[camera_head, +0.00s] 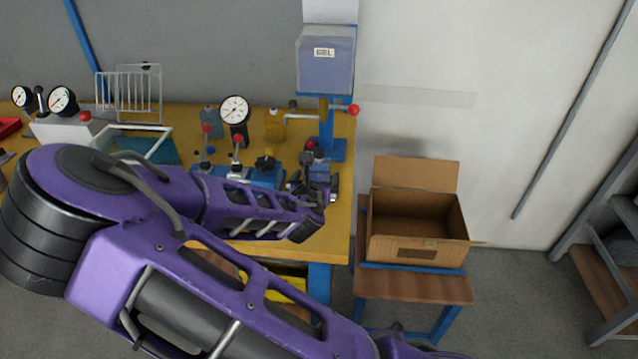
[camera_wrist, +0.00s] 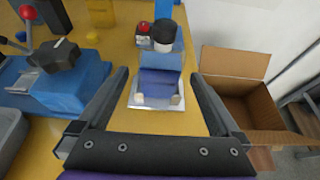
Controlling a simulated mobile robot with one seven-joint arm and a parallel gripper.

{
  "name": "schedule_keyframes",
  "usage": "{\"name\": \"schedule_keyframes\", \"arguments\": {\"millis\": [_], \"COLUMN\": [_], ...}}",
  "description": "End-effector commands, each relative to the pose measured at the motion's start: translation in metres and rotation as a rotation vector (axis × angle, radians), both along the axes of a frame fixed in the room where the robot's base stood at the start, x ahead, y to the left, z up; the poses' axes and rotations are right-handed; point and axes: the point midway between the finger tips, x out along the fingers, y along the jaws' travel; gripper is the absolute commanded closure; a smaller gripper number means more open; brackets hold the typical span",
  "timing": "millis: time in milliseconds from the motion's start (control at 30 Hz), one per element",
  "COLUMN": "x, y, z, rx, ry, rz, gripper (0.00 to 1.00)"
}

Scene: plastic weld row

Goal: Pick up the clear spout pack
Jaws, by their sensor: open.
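My gripper (camera_wrist: 160,90) is open, its two dark fingers apart with nothing held between them. In the wrist view, a small blue-tinted item with a black and white cap-like top (camera_wrist: 160,65) stands on the bench between and beyond the fingers. It looks like the clear spout pack, but I cannot tell for certain. Its lower end shows a pale, shiny edge. In the head view, my gripper (camera_head: 318,190) is over the bench's right end, and my arm hides much of that area.
A blue fixture with a black knob (camera_wrist: 64,52) stands left of my gripper. The yellow bench (camera_head: 336,225) also holds gauges and a blue press (camera_head: 326,62). An open cardboard box (camera_head: 415,250) sits on a lower stand to the right.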

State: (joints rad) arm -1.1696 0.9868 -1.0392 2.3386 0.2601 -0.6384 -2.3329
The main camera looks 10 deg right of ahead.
Motion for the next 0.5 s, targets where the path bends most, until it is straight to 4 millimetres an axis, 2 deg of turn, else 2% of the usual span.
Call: {"name": "schedule_keyframes", "arguments": {"millis": [100,367,500], "x": [0.016,0.031,0.046], "y": [-0.006,-0.011,-0.016], "z": [-0.008,-0.015,-0.025], "rx": [0.001,-0.001,0.001], "ry": [0.000,0.000,0.000], "rz": [-0.002,-0.002,-0.003], "gripper": [0.00,0.00,0.00]}}
